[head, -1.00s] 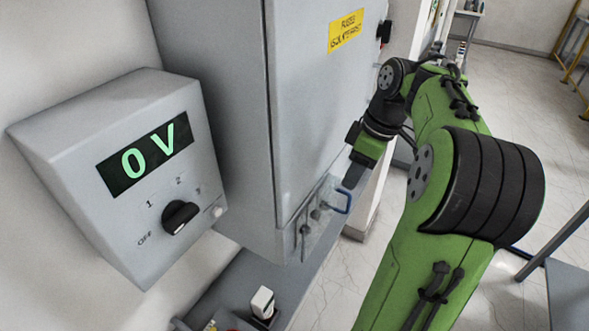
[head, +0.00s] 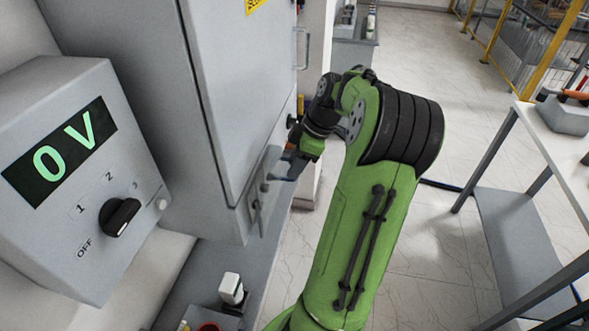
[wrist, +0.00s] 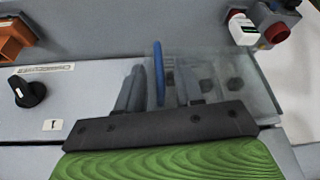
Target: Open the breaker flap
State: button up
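The breaker flap is a clear panel low on the front of the grey cabinet, in the head view (head: 265,178). In the wrist view the flap (wrist: 250,85) lies in front of my gripper, with dark breaker parts showing through it. Its blue handle (wrist: 159,72) stands up between my two fingers; in the head view it is mostly hidden. My gripper (wrist: 158,92) looks open, its fingers apart on either side of the handle. I cannot tell whether either finger touches it. In the head view my gripper (head: 285,168) is right at the flap.
A grey control box (head: 85,175) reading 0 V with a black knob is at left. In the wrist view a black knob (wrist: 28,92) is left of the flap, and a red button (wrist: 277,32) is beyond it. A table (head: 555,145) stands at right; floor between is clear.

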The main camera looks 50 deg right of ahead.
jog(key=shift+w+a+f, duration=0.15)
jog(key=shift+w+f, duration=0.05)
jog(key=shift+f, duration=0.25)
grip_shut()
jog(key=shift+s, duration=0.1)
